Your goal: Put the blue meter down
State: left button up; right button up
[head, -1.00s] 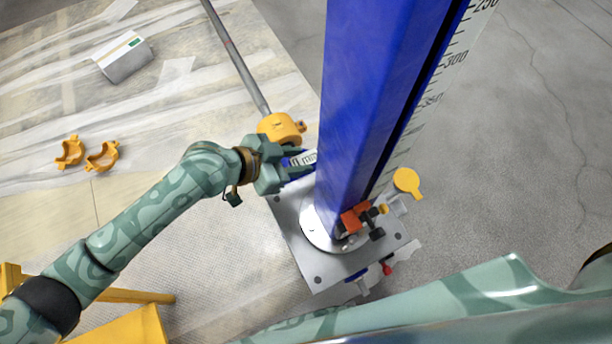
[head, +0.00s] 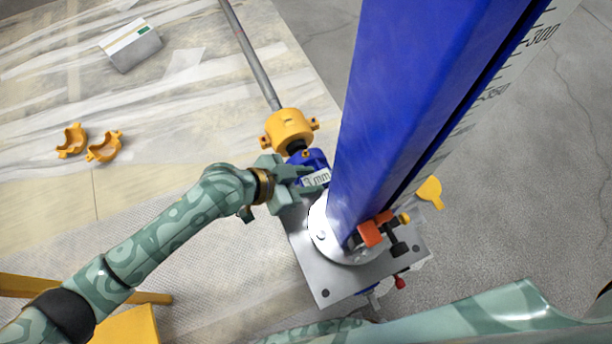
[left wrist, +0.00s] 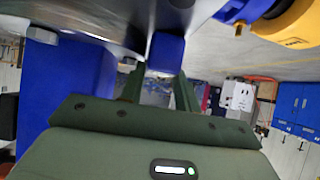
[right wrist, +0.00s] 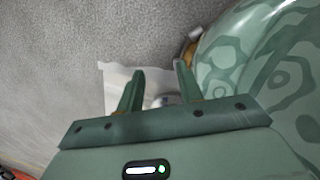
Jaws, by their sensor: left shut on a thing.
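The meter's blue body (left wrist: 165,52) shows between the fingers in the left wrist view. The gripper hides much of the meter in the head view, and I cannot tell if it touches the plate. My right gripper (right wrist: 160,85) shows only in the right wrist view, fingers apart and empty.
A yellow collar (head: 290,128) on a grey rod stands just behind the meter. An orange clamp (head: 372,230) and a yellow tag (head: 430,192) are at the column's right foot. Two yellow half-shells (head: 88,143) and a white box (head: 130,46) lie on sheeting at left.

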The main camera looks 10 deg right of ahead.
pick_arm(q)
jog(key=shift+r, duration=0.1)
jog(key=o, duration=1.2)
jog(key=shift+c, duration=0.2)
pick_arm(e)
jog(key=shift+w+r, duration=0.2)
jog(key=shift+w, duration=0.1)
pick_arm(q)
jog(key=shift+a+r, duration=0.1)
jog(key=p+v, duration=0.3)
jog(key=v, duration=0.4)
jog(key=shift+a, duration=0.1)
pick_arm(e)
jog(key=s+f+m+g, duration=0.1)
jog(key=s+f, duration=0.3)
jog(key=s, duration=0.7)
jog(key=shift+d+y, duration=0.2)
jog(key=shift+y, duration=0.2)
jog(key=shift+w, duration=0.1)
